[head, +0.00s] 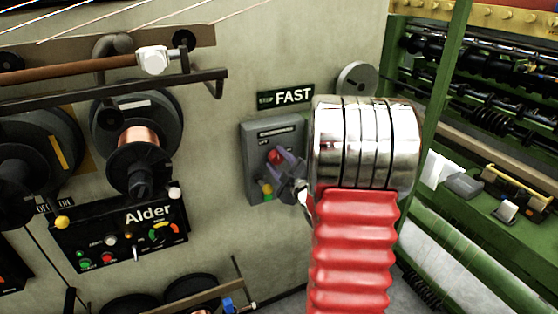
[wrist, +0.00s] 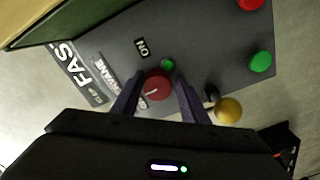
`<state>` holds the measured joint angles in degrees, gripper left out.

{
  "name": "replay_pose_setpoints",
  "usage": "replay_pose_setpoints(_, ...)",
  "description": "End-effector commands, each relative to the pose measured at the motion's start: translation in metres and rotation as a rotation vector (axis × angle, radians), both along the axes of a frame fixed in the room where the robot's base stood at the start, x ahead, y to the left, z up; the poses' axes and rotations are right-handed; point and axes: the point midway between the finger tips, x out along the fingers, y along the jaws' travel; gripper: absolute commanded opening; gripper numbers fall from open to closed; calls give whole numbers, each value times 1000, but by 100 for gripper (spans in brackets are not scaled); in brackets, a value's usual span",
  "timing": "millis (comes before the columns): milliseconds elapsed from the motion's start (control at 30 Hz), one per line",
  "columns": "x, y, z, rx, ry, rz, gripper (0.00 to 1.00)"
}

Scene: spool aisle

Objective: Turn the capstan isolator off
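The capstan isolator is a red round knob (head: 275,156) on a grey wall box (head: 253,172). It also shows in the wrist view (wrist: 158,84), with a white line slanting toward the lower left. An ON label (wrist: 142,47) lies above it there; another label at its lower left is mostly hidden by a finger. My gripper (head: 286,166) is at the box, its purple-grey fingers on either side of the knob. In the wrist view my gripper (wrist: 158,88) has the knob between its fingertips, very close on both sides; I cannot tell whether they press on it.
A FAST sign (head: 286,97) is above the box. The Alder panel (head: 120,232) and copper spool (head: 138,142) are to the left, a green machine frame (head: 445,80) to the right.

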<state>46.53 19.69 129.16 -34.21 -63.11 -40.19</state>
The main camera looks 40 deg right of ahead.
Motion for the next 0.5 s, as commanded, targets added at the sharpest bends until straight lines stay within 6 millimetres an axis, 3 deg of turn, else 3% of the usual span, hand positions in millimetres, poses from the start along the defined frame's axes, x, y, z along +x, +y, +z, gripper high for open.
replay_pose_setpoints(200, 0, 0, 0, 1, -2, 0, 54)
replay_pose_setpoints(500, -1, 0, 2, -1, -4, 0, 54)
